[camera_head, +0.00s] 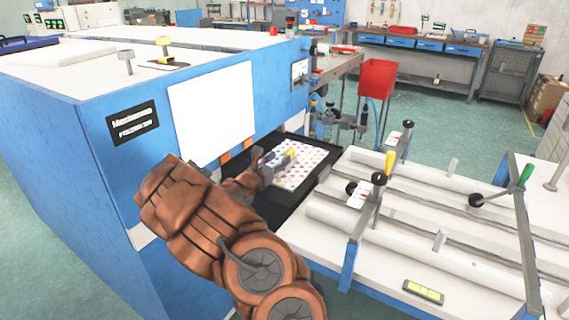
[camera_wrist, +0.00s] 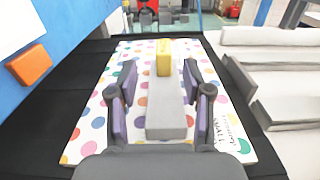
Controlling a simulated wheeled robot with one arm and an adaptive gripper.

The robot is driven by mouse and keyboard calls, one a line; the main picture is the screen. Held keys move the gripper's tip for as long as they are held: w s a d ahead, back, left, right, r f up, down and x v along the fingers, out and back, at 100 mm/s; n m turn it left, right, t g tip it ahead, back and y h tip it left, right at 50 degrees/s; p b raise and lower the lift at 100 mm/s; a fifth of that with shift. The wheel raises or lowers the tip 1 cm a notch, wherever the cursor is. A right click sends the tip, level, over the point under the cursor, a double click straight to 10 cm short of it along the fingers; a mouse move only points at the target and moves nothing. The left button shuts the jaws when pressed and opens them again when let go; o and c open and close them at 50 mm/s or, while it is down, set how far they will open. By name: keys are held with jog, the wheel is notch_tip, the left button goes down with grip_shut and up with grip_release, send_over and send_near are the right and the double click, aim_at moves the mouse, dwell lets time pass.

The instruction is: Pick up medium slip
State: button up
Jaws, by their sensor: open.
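A long grey block (camera_wrist: 166,112) with a yellow block (camera_wrist: 163,57) at its far end lies on a white board with coloured dots (camera_wrist: 82,130). No size marking shows on the block, so I cannot tell whether it is the medium slip. My gripper (camera_wrist: 160,78) is open, with one finger on each side of the grey block and gaps between. In the head view my gripper (camera_head: 263,165) is low over the dotted board (camera_head: 311,170), and the yellow block (camera_head: 289,152) shows just beyond it. Part of the grey block is hidden there by the fingers.
The board lies on a black surface (camera_head: 265,213) beside a blue machine cabinet (camera_head: 95,185). An orange block (camera_wrist: 29,66) is on the cabinet's side. White rollers and clamps on a white-topped table (camera_head: 390,265) stand close on the right. A red bin (camera_head: 377,78) is behind.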

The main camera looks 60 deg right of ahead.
aim_at(286, 153)
jog(key=shift+s+d+r+p, duration=0.15)
jog(key=shift+d+p, duration=0.4)
jog(key=shift+d, duration=1.6)
jog(key=shift+c, duration=0.3)
grip_shut()
